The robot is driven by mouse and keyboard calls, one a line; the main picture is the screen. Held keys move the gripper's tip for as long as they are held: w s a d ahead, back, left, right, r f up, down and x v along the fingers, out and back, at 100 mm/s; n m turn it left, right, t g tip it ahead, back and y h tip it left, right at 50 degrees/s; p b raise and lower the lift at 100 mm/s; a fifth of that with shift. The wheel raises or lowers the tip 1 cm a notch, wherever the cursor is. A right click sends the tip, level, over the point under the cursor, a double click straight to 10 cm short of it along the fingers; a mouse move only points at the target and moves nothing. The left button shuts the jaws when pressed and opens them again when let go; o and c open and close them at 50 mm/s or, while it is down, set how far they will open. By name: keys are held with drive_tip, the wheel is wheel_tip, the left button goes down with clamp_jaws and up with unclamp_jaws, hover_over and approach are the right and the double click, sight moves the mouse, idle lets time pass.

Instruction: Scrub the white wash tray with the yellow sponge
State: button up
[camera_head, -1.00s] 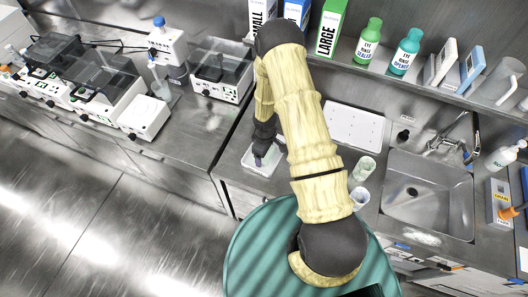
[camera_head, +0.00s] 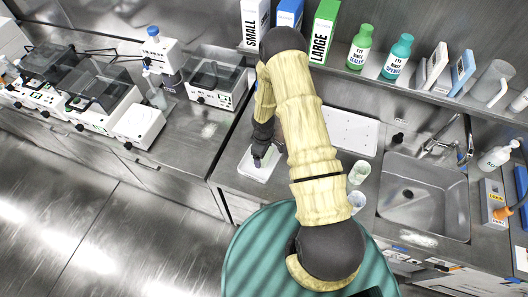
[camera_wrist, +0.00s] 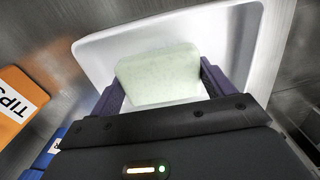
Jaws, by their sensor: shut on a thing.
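The white wash tray (camera_wrist: 245,28) fills much of the wrist view; in the head view the tray (camera_head: 246,168) lies on the counter left of my arm. My gripper (camera_wrist: 160,85) is shut on a pale, greenish-white sponge block (camera_wrist: 158,72), with a purple finger at each side. The sponge is over the tray's inside; I cannot tell whether it touches the floor. In the head view my gripper (camera_head: 258,160) points down over the tray, and the sponge is not clearly visible there. No clearly yellow sponge shows.
An orange TIPS box (camera_wrist: 18,100) and a blue box (camera_wrist: 48,150) show left in the wrist view. Right of my arm are a white drying board (camera_head: 350,130), two cups (camera_head: 358,174) and a sink (camera_head: 425,200). Bottles and boxes line the back shelf.

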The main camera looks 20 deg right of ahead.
drive_tip(key=shift+s+a+f+b, duration=0.15)
drive_tip(key=shift+s+a+b, duration=0.5)
drive_tip(key=shift+s+a, duration=0.45)
drive_tip(key=shift+d, duration=0.15)
drive_tip(key=shift+w+d+p, duration=0.6)
drive_tip(key=shift+w+d, duration=0.6)
drive_tip(key=shift+w, duration=0.15)
drive_tip(key=shift+a, duration=0.1)
drive_tip(key=shift+s+a+b, duration=0.8)
drive_tip(key=shift+s+a, duration=0.35)
drive_tip(key=shift+s, duration=0.3)
drive_tip(key=shift+f, duration=0.1)
drive_tip(key=shift+w+r+p, duration=0.1)
drive_tip(key=shift+r+p, duration=2.85)
drive_tip(key=shift+r, duration=1.2)
